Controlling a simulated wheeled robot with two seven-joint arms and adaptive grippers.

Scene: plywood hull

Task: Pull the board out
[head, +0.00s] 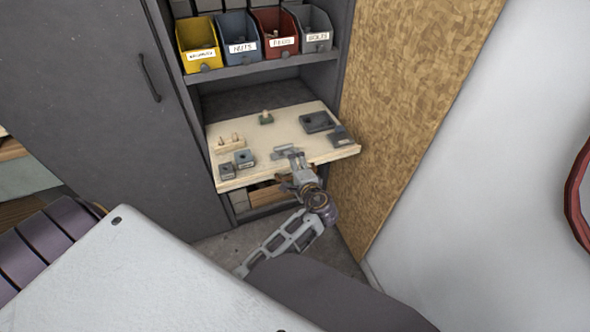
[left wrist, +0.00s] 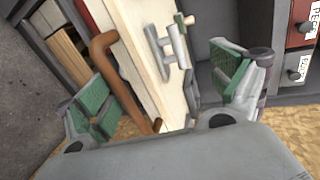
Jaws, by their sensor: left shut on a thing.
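The board (head: 262,136) is a pale wooden pull-out shelf in the grey cabinet, its front edge sticking out past the cabinet front. A brown bar handle (left wrist: 121,78) sits at the board's front edge in the left wrist view, where the board (left wrist: 152,70) runs up and away. My left gripper (head: 294,172) is at the front edge, right of its middle. In the left wrist view the green-padded fingers of my left gripper (left wrist: 165,92) stand either side of the handle and board edge. It is shut on the handle, though the contact is partly hidden. My right gripper is not in view.
Small items lie on the board: a peg block (head: 230,144), a green block (head: 266,118), a grey tray (head: 317,122), small grey boxes and a grey bracket (head: 287,152). Labelled bins (head: 242,42) stand above. A chipboard panel (head: 400,110) stands close on the right.

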